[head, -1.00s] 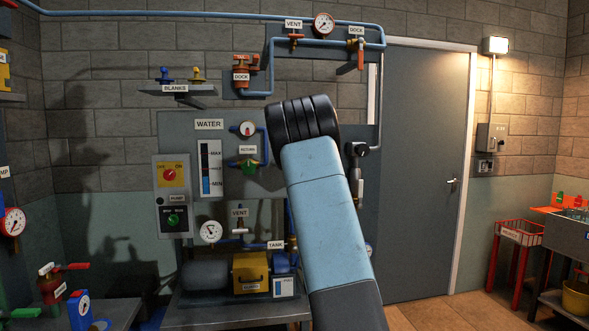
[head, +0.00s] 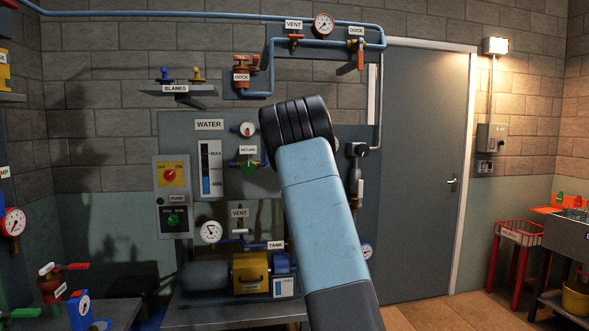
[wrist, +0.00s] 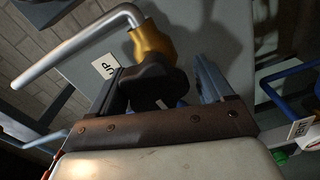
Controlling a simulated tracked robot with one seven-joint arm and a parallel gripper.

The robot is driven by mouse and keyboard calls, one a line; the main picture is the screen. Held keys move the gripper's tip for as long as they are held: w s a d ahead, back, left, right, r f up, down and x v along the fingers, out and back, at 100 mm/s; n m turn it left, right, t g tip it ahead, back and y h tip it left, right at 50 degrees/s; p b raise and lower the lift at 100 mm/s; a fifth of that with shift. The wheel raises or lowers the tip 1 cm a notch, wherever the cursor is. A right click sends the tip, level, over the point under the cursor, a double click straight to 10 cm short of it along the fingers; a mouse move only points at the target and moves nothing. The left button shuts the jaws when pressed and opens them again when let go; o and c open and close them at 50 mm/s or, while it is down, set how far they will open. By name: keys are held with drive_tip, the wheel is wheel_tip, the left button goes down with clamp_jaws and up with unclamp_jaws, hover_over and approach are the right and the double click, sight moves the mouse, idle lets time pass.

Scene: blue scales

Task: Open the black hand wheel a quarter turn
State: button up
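In the wrist view a black hand wheel (wrist: 158,75) with a lobed rim sits below a brass-coloured valve body (wrist: 151,40) on a bent pale pipe. My gripper (wrist: 168,88) is open, with the wheel between its two fingers. The wheel lies close to the left finger, and a gap shows between it and the right finger. Whether the left finger touches it I cannot tell. In the head view my arm hides the gripper and the wheel.
A white label (wrist: 106,66) is beside the valve in the wrist view. A blue pipe (wrist: 275,88) runs at the right. In the head view the water panel (head: 180,130) carries gauges, and a bench (head: 235,317) with a yellow pump unit (head: 250,268) stands below it. A grey door (head: 425,180) is right.

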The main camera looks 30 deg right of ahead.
drive_tip(key=shift+o, duration=1.3)
drive_tip(key=shift+r, duration=0.1)
drive_tip(key=shift+s, duration=0.25)
drive_tip(key=v, duration=1.3)
drive_tip(key=shift+s, duration=0.1)
